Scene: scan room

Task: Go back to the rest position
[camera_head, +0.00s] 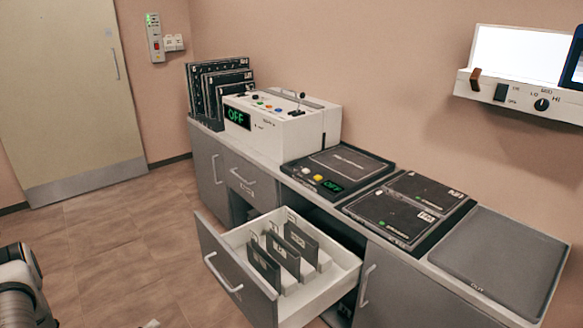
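Part of my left arm shows at the lower left edge, over the tiled floor. Neither of my grippers can be made out. A small pale piece at the bottom edge is too cut off to identify. An open white drawer (327,292) juts out of the grey cabinet (394,292) and holds several dark upright labelled plates (264,266). A white console (270,128) with a green OFF display stands on the cabinet, with dark panels (204,88) upright behind it.
On the counter lie a black device (337,170) with an OFF display, dark flat plates (408,205) and a grey OUT tray (500,260). A lit wall viewer (519,54) hangs at upper right. A closed door (68,95) is at left. The tiled floor (105,240) before it is clear.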

